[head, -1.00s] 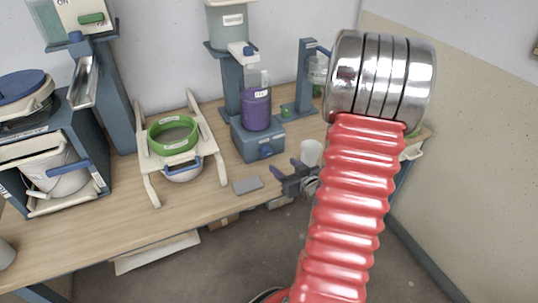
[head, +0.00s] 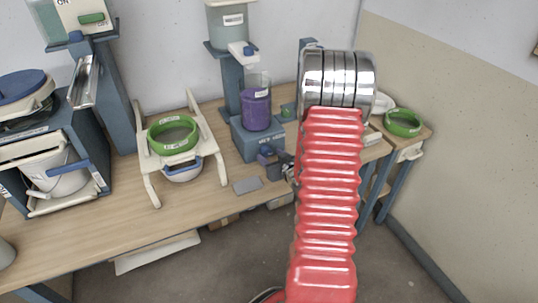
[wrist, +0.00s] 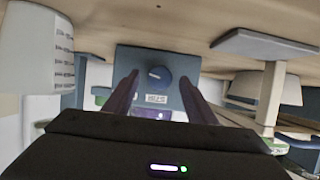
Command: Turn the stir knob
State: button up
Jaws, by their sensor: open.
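The stir knob (wrist: 160,77) is a round dark blue knob with a white mark on the face of a blue-grey base block (wrist: 133,62). In the head view the base block (head: 245,142) stands at the table's front, with a jar of purple liquid (head: 256,108) on it. My gripper (wrist: 158,80) is open, its two dark fingers apart on either side of the knob in the wrist view. I cannot tell whether they touch it. In the head view my gripper (head: 273,159) is at the block's front and largely hides the knob.
A grey flat plate (head: 247,185) lies on the table just left of my gripper. A cream stand with a green ring (head: 172,135) is further left. Another green ring (head: 403,122) sits on the small table at right. My red arm hides part of the table.

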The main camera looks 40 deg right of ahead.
jog(key=shift+x, duration=1.2)
jog(key=shift+c, duration=0.4)
jog(key=c, duration=1)
jog(key=shift+o, duration=0.2)
jog(key=shift+m, duration=0.4)
jog(key=m+y, duration=0.1)
jog(key=m+t+y, duration=0.1)
jog(key=shift+s+d+m, duration=0.1)
jog(key=shift+d+m, duration=0.1)
jog(key=shift+m, duration=0.2)
jog(key=m+t+y, duration=0.1)
jog(key=m, duration=0.1)
jog(key=m+y, duration=0.1)
jog(key=m, duration=0.1)
jog(key=shift+d+f+t, duration=0.1)
jog(key=shift+t, duration=0.3)
jog(key=shift+m, duration=0.3)
